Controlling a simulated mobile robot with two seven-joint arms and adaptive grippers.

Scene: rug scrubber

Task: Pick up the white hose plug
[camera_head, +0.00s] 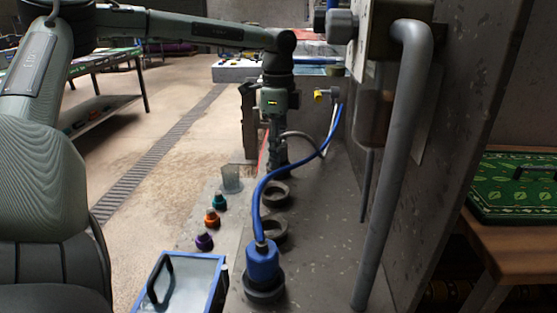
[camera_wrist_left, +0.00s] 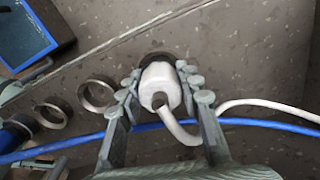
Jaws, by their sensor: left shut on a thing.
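The white hose plug (camera_wrist_left: 158,80) is between the two fingers of my left gripper (camera_wrist_left: 160,88) in the left wrist view. The fingers are shut on its sides, and its white hose bends away to the right. A dark round rim shows just behind the plug; whether the plug is still seated in it I cannot tell. In the head view my left gripper (camera_head: 276,158) points down at the far end of the row of holders and mostly hides the plug. My right gripper is not in view.
A blue plug (camera_head: 262,262) with a blue hose (camera_head: 257,200) stands in the nearest holder. Two empty ring holders (camera_head: 275,193) lie between. Purple, orange and teal knobs (camera_head: 219,201) and a blue-framed box (camera_head: 181,285) are left. A grey pipe (camera_head: 390,180) rises on the right.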

